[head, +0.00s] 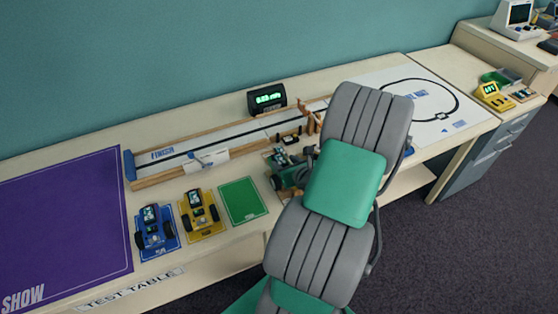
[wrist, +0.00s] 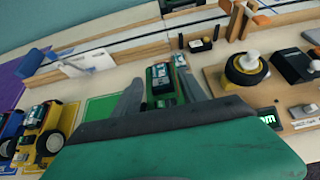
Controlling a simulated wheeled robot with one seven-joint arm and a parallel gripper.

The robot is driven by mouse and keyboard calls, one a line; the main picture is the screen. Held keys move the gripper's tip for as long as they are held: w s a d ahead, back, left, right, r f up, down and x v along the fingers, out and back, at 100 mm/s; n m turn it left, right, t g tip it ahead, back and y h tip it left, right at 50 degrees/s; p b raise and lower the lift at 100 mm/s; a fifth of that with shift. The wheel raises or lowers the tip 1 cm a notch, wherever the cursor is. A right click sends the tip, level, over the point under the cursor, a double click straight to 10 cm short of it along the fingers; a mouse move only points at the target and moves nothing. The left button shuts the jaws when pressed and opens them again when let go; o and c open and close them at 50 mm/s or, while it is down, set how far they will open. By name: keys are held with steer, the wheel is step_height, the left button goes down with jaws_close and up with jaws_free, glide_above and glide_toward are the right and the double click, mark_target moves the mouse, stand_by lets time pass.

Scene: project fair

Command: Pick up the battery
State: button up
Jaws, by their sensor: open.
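A small green car (head: 290,177) stands on the table, partly hidden by my arm in the head view. In the wrist view, a dark block with a pale and teal top, seemingly the battery (wrist: 161,79), sits on the green car's deck. A teal and white part (wrist: 180,62) sits beside it. My gripper (wrist: 161,92) is open, with one grey finger left of the block and one right of it. Nothing is held between the fingers. I cannot tell whether the fingertips are level with the block.
Blue (head: 154,229) and yellow (head: 200,213) cars stand left, beside an empty green mat (head: 243,200). A wooden-edged track (head: 190,160) runs behind.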

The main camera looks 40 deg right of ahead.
mark_target(280, 160)
steer(key=x, duration=0.2)
steer(key=shift+w+f, duration=0.2)
steer(key=shift+w, duration=0.15)
steer(key=shift+c, duration=0.2)
jaws_close()
